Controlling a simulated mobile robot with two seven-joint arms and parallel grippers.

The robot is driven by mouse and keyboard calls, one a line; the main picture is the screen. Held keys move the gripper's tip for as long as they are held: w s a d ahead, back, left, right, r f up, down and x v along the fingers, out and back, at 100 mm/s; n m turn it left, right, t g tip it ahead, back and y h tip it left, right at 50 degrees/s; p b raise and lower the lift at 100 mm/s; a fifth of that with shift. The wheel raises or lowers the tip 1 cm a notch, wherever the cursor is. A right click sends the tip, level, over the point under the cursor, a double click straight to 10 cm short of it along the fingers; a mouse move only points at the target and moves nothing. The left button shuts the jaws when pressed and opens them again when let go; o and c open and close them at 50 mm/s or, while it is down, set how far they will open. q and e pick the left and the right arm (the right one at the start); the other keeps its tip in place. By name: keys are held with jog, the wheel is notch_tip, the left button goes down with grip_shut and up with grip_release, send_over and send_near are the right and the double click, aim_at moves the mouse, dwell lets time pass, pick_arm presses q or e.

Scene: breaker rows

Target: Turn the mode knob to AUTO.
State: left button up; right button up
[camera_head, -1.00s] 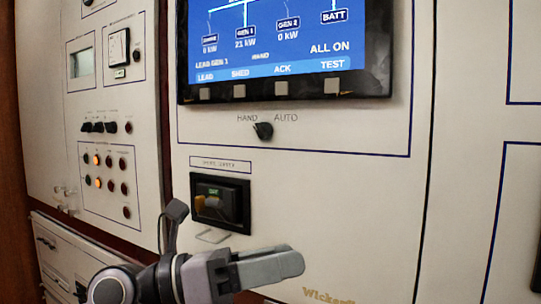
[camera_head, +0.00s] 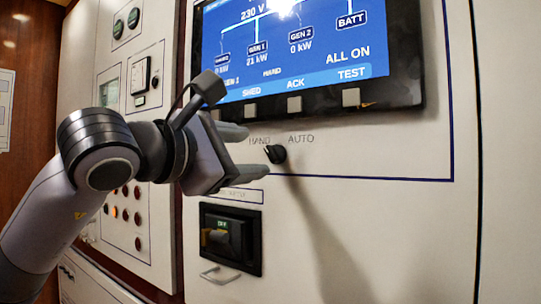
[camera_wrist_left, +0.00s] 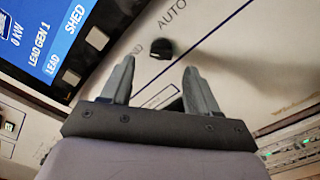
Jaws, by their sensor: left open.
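The mode knob (camera_head: 276,154) is a small black knob on the white panel, below the screen, between the HAND and AUTO labels. Its pointer tilts up and left, toward HAND. My left gripper (camera_head: 248,152) is just left of the knob, fingers pointing toward it. In the left wrist view the gripper (camera_wrist_left: 158,85) is open and empty, and the knob (camera_wrist_left: 159,49) shows beyond the fingertips, not between them. The HAND label is partly hidden by a finger. My right gripper is not in view.
A blue display (camera_head: 300,45) with a black bezel and square buttons juts out above the knob. Another panel (camera_head: 125,205) with lamps stands to the left. The panel right of the knob is bare.

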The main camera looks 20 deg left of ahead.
aim_at(269, 154)
pick_arm(q)
jog(key=p+x, duration=0.1)
jog(key=x, duration=0.4)
jog(key=shift+w+d, duration=0.15)
jog(key=shift+w, duration=0.2)
jog(key=c, duration=1)
